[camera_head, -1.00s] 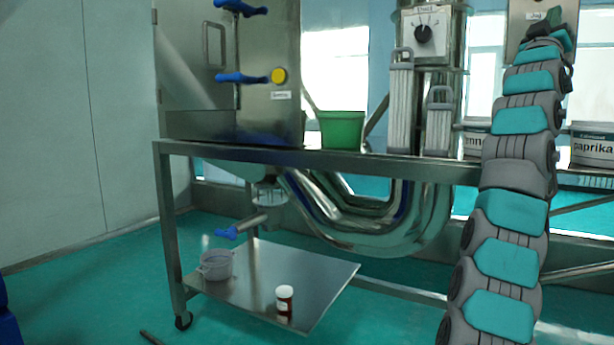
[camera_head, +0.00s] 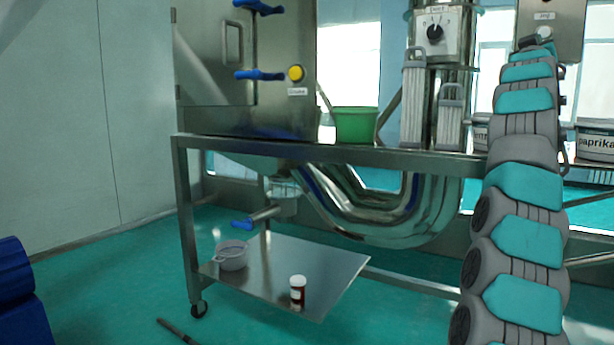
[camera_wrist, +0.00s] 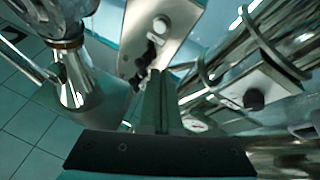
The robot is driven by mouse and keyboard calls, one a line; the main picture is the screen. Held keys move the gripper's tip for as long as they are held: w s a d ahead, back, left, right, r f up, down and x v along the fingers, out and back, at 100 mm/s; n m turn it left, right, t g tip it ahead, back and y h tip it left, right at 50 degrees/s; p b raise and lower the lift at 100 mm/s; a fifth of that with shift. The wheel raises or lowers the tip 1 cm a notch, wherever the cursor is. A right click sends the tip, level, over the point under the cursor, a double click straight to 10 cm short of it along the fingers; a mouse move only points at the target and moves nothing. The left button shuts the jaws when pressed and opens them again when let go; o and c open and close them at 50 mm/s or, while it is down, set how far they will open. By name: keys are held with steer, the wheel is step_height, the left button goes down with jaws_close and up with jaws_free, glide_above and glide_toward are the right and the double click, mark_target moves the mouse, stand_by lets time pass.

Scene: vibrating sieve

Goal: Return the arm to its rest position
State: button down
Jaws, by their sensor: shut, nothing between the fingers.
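My arm rises along the right side of the head view, in grey and teal segments, up to the grey panel with a small label and knob (camera_head: 543,30). The gripper itself is not clearly seen there. In the wrist view my gripper (camera_wrist: 160,98) is shut, its fingers together with nothing between them. I cannot tell whether the fingers touch anything.
A steel table (camera_head: 300,150) holds a green bucket (camera_head: 356,125) and a paprika tub (camera_head: 596,142). Its lower shelf (camera_head: 330,262) bears a grey pot (camera_head: 232,256) and a brown jar with a white lid (camera_head: 298,291). The floor at left is mostly open.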

steer(key=w+a+f+n+g+y, duration=0.25)
steer(key=w+a+f+y, duration=0.35)
steer(key=a+f+y, duration=0.5)
steer(key=s+a+f+n+g+y, duration=0.1)
steer(key=s+a+f+g, duration=0.1)
steer(key=s+a+f, duration=0.55)
steer(key=s+a+f+n+g+y+p, duration=0.1)
steer(key=s+a+f+g, duration=0.2)
steer(key=f, duration=0.8)
steer(key=s+a+f+n+g+y, duration=0.15)
steer(key=s+a+f, duration=0.25)
steer(key=a+f, duration=0.45)
steer(key=s+a+f+g, duration=0.2)
steer(key=s+f, duration=0.6)
steer(key=s, duration=0.5)
steer(key=s+a+f+m+g, duration=0.1)
steer(key=s+f+g, duration=0.4)
steer(key=s, duration=0.9)
steer(key=s+a+f+g+p, duration=0.1)
steer(key=s+a+f+g, duration=0.2)
steer(key=s+f, duration=0.9)
steer(key=shift+s+a+m+g, duration=0.3)
steer(key=shift+s+a+g, duration=0.1)
steer(key=shift+s, duration=0.4)
steer(key=shift+d+y, duration=0.15)
steer(key=shift+y, duration=0.1)
